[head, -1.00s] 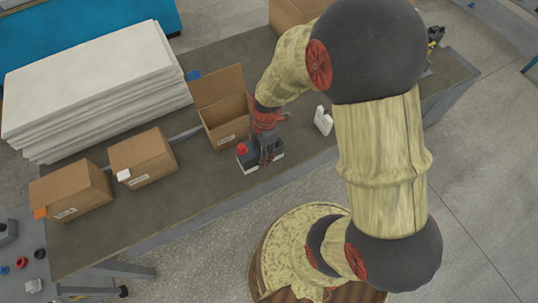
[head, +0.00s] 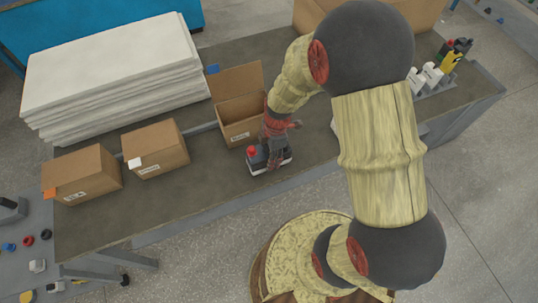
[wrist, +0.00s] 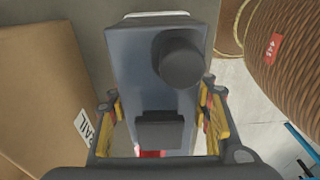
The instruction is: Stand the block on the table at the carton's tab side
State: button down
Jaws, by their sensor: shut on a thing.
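A dark grey block (head: 257,163) with a red knob on one end is in my gripper (head: 272,158), near the table's front edge. In the wrist view the block (wrist: 135,55) lies between the fingers of my gripper (wrist: 157,125), with a dark round knob on its face. I cannot tell whether it touches the table. The open carton (head: 240,130) stands just behind it, flaps up, with a blue tab (head: 213,69) at its back left. A carton side (wrist: 35,70) with a label shows left of the block in the wrist view.
Two closed cartons stand to the left, one with a white tab (head: 134,162), one with an orange tab (head: 49,194). A stack of white sheets (head: 115,75) lies behind them. Several small items (head: 432,75) stand at the right end. The table front (head: 190,190) is clear.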

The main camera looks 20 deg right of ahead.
jog(key=shift+w+f, duration=0.1)
jog(key=c, duration=1)
grip_release()
jog(key=shift+o, duration=0.6)
jog(key=r+p, duration=0.1)
jog(key=r, duration=0.3)
jog(key=d+r+p, duration=0.1)
jog(key=r, duration=0.3)
jog(key=r+p, duration=0.1)
jog(key=r, duration=0.3)
jog(key=shift+d+r, duration=0.1)
jog(key=shift+d, duration=0.1)
jog(key=s+r+m+t, duration=0.2)
jog(key=s+r+m, duration=0.2)
jog(key=r+m, duration=0.2)
jog(key=s+a+r+m+t+h, duration=0.1)
jog(key=s+r+m, duration=0.3)
jog(key=r, duration=0.7)
jog(key=s+r+m+t, duration=0.2)
jog(key=s+r+m, duration=0.3)
jog(key=r+m, duration=0.3)
jog(key=shift+a+r+t, duration=0.2)
jog(key=shift+r+t, duration=0.1)
jog(key=shift+s, duration=0.1)
